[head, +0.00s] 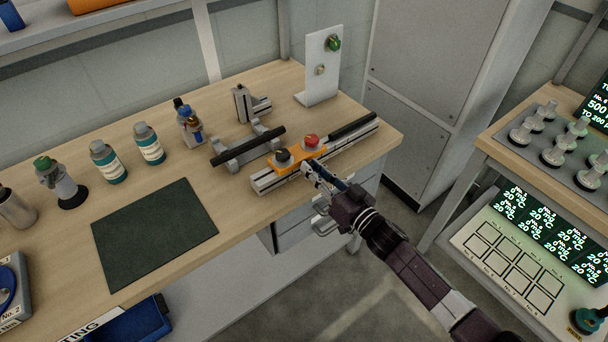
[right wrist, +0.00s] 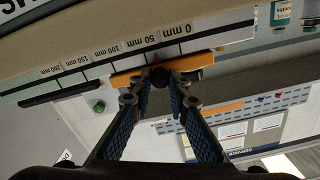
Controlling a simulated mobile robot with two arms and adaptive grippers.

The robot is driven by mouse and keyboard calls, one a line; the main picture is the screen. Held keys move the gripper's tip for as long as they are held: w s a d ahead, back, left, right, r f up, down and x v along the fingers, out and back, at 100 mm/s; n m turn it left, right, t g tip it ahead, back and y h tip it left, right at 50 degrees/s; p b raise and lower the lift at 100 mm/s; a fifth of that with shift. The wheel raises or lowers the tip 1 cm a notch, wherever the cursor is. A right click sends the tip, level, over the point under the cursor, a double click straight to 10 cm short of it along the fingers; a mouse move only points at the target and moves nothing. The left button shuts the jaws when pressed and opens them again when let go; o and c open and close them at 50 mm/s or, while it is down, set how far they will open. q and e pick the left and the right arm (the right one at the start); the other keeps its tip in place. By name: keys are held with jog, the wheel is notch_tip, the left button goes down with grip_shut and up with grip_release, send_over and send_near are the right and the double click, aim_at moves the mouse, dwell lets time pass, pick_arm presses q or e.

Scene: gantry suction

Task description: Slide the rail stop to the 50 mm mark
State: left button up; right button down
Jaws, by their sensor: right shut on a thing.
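The rail stop is an orange slider (head: 298,156) on a grey metal rail (head: 266,182) at the bench's front right. A black knob (head: 283,156) and a red knob (head: 311,141) stand on its top. My right gripper (head: 312,168) is at the slider's front side. In the right wrist view its fingertips (right wrist: 161,82) close around a dark round part of the orange stop (right wrist: 125,79). The scale (right wrist: 130,50) appears upside down there, from 0 mm at right to 200 mm at left. The stop lies along the 0 to 100 mm stretch; its exact reading is unclear. My left gripper is out of view.
A black-barred fixture (head: 248,148) stands just behind the rail, with a white upright panel (head: 322,65) farther back. Several bottles (head: 149,143) line the bench's left part. A dark green mat (head: 155,235) lies clear at front. A second bench (head: 505,150) stands at right.

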jog(key=shift+w+d, duration=0.5)
jog(key=shift+d, duration=0.25)
jog(key=c, duration=1.8)
grip_release()
jog(key=shift+s, duration=0.1)
jog(key=v, duration=1.2)
jog(key=shift+a, duration=0.1)
